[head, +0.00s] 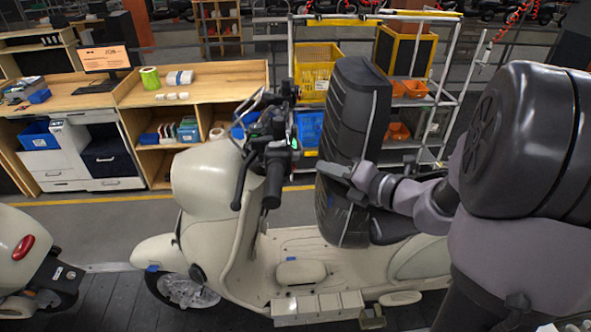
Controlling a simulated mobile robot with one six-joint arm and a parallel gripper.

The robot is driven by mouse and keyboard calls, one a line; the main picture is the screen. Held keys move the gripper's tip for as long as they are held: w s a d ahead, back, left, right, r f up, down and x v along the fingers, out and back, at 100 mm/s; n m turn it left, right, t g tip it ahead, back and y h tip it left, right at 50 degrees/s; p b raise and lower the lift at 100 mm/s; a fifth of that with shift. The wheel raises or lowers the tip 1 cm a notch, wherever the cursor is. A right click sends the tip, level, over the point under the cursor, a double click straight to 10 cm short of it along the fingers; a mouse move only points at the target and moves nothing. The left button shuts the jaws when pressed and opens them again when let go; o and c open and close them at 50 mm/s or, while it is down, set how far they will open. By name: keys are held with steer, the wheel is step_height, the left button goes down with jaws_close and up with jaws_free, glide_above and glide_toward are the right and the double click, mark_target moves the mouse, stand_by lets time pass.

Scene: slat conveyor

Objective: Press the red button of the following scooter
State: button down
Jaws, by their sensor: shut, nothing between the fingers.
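A cream scooter (215,190) stands in the middle of the head view, facing left. Its dark handlebar (272,178) carries levers, a small green light and a grip end pointing towards me. I cannot make out the red button; it is too small or hidden among the controls. My gripper (326,170) is shut and empty. It is to the right of the handlebar, at about grip height in the picture, pointing left with a gap between. A tall black ribbed piece (352,120) stands upright on the scooter, behind my gripper.
Another cream scooter (18,235) with a red tail light is ahead at the left edge. Dark conveyor slats (110,305) run below. Behind are wooden workbenches (190,95), a yellow crate (315,68) and a metal rack with orange bins (398,132).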

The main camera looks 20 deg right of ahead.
steer(key=shift+w+a, duration=0.3)
steer(key=shift+a, duration=0.35)
steer(key=shift+w+a, duration=0.25)
steer(key=shift+a, duration=0.4)
stand_by(1.0)
steer(key=shift+w+a, duration=0.2)
steer(key=shift+a, duration=0.2)
steer(key=shift+w+a+p, duration=0.1)
steer(key=shift+a+p, duration=0.25)
stand_by(0.5)
stand_by(0.4)
steer(key=shift+s+d, duration=0.3)
steer(key=shift+d, duration=0.45)
steer(key=shift+s+d+p, duration=0.2)
steer(key=shift+s+d, duration=0.15)
steer(key=shift+d, duration=0.4)
steer(key=shift+s+d+p, duration=0.25)
steer(key=shift+s+d, duration=0.05)
steer(key=shift+d, duration=0.5)
steer(key=shift+s+d+p, duration=0.2)
steer(key=shift+s+d, duration=0.15)
steer(key=shift+d, duration=0.4)
